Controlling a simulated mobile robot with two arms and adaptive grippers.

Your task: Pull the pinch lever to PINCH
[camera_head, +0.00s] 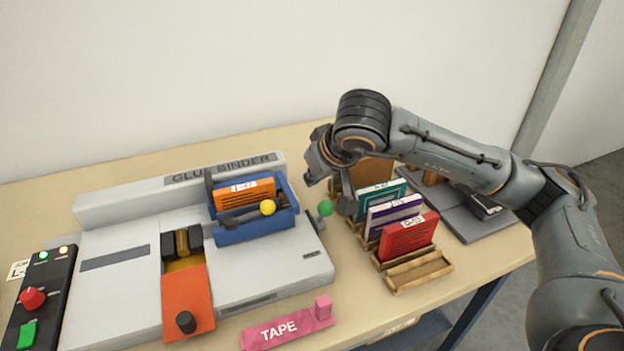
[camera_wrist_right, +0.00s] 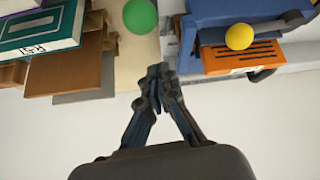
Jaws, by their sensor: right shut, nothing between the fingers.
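The glue binder (camera_head: 110,262) stands on the table with a blue clamp (camera_head: 252,232) holding an orange book block (camera_head: 240,194). A lever with a yellow ball knob (camera_head: 267,207) is at the clamp's front; the knob also shows in the wrist view (camera_wrist_right: 239,36). A green ball knob (camera_head: 325,208) is at the binder's right side, and also in the wrist view (camera_wrist_right: 140,15). I cannot read which one is marked PINCH. My right gripper (camera_head: 346,202) is shut and empty, near the green knob and apart from both knobs; its fingertips (camera_wrist_right: 158,77) meet in the wrist view. My left gripper is out of view.
A wooden rack (camera_head: 418,272) with teal, purple and red books stands right of the binder, close to my right gripper. A pink TAPE piece (camera_head: 288,327) lies in front. A control panel (camera_head: 39,300) with a red knob is at left. An orange plate (camera_head: 187,295) with a black knob is on the binder.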

